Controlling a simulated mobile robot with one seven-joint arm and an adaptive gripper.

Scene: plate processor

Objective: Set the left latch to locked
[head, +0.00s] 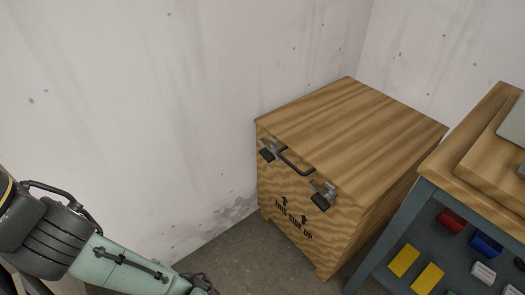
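A wooden crate (393,133) stands on the floor near the wall corner, with its lid down. On its front upper edge are two dark metal latches with a dark bar handle (296,164) between them. The left latch (268,151) has a dark tab angled out from the crate front. The right latch (323,196) looks similar. I cannot tell for sure whether either is locked. My arm comes in at the lower left. Only a dark part near my gripper (203,286) shows at the bottom edge, well apart from the crate; its fingers are out of clear view.
A workbench (437,167) with a wooden top and blue-grey frame stands close on the crate's right. Its lower shelf holds coloured blocks, such as a red one (452,220) and a yellow one (404,260). The floor (235,250) before the crate's left side is clear.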

